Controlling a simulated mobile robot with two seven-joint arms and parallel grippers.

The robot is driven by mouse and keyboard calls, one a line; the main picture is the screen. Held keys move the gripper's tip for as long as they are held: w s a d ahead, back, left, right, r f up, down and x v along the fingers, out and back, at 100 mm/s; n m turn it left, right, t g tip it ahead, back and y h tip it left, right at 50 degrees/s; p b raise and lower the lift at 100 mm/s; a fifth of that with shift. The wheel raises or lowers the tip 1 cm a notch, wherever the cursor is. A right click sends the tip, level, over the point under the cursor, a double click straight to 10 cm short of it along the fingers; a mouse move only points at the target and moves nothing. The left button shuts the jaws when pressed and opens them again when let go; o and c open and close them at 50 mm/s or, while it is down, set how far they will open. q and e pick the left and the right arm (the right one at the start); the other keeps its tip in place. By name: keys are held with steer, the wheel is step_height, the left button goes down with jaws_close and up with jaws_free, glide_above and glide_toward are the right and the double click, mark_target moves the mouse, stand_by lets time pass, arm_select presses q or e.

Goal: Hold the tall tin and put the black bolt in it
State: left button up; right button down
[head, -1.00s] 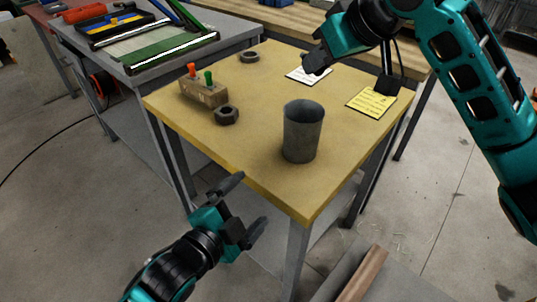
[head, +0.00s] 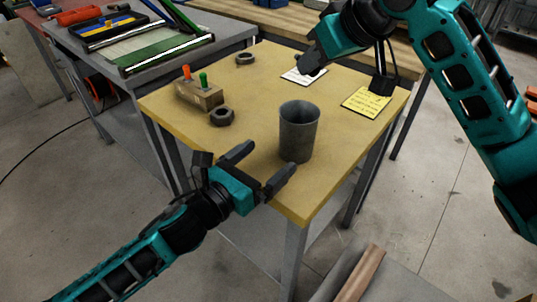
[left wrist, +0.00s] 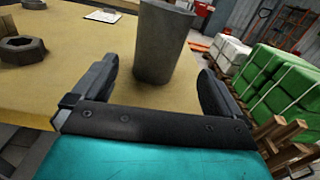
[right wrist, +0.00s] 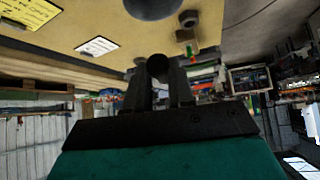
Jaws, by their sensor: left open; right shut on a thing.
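The tall tin (head: 298,138), a dark grey open cylinder, stands upright near the front right of the yellow table. My left gripper (head: 272,158) is open at the table's front edge, close to the tin with its fingers pointing at it. In the left wrist view, the tin (left wrist: 160,45) stands ahead between the open fingers (left wrist: 155,88), not gripped. My right gripper (head: 308,66) is above the table's far part, behind the tin. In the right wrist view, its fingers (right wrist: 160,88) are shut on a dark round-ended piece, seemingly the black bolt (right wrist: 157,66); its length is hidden.
A wooden block (head: 207,98) with orange and green pegs and a dark hex nut (head: 222,117) sit left of the tin. Another nut (head: 245,59) lies farther back. A white note (head: 304,76) and a yellow note (head: 367,101) lie flat. The table's middle is clear.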

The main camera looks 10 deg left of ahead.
arm_select(q)
steer(key=x, duration=1.2)
steer(key=shift+s, duration=0.1)
steer(key=c, duration=0.8)
arm_select(e)
steer(key=shift+a, duration=0.15)
steer(key=shift+w+a, duration=0.25)
glide_toward(306, 106)
steer(key=shift+w+a+f, duration=0.15)
steer(key=shift+a+f, duration=1.95)
steer(key=shift+a, duration=0.2)
stand_by(2.4)
